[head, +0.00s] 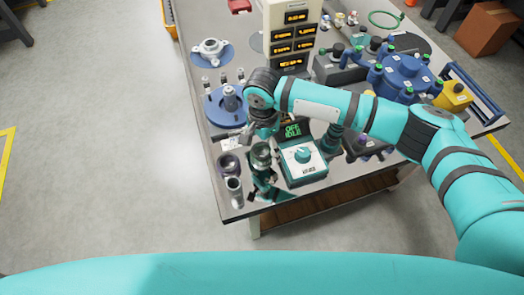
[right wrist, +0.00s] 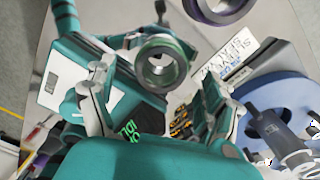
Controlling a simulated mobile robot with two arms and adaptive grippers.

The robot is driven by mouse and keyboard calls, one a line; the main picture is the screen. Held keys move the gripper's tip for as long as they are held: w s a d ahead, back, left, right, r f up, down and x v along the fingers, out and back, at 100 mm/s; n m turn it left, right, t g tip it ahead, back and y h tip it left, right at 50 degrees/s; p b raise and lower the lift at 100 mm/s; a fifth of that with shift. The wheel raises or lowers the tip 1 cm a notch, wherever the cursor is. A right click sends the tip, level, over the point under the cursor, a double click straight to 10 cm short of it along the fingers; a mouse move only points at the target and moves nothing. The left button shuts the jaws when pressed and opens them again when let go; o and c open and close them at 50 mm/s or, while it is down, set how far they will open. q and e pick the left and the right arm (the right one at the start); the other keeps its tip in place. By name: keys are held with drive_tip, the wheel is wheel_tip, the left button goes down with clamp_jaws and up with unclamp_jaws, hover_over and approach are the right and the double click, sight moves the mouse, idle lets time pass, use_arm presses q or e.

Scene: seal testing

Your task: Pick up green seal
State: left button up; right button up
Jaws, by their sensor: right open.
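The green seal (right wrist: 162,62) is a translucent green ring with a grey ring-shaped middle. In the right wrist view it lies between the spread fingers of my right gripper (right wrist: 156,68), with a gap on both sides. In the head view a greenish round piece (head: 261,154), which looks like the same seal, shows just below my right gripper (head: 264,133) near the table's front left corner. The gripper is open and empty. Its fingers are partly hidden by my own wrist in the head view. My left gripper is not in view.
A tester box with a teal knob (head: 302,160) stands close on the right. A purple ring (head: 229,165) and a grey metal cylinder (head: 234,186) stand on the left. A blue round fixture (head: 223,108) is behind. A thin green hoop (head: 385,19) lies at the back.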

drive_tip(key=shift+a+f, duration=0.1)
drive_tip(key=shift+f, duration=1.25)
drive_tip(key=c, duration=0.8)
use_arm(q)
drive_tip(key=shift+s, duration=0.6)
use_arm(e)
drive_tip(key=c, duration=0.6)
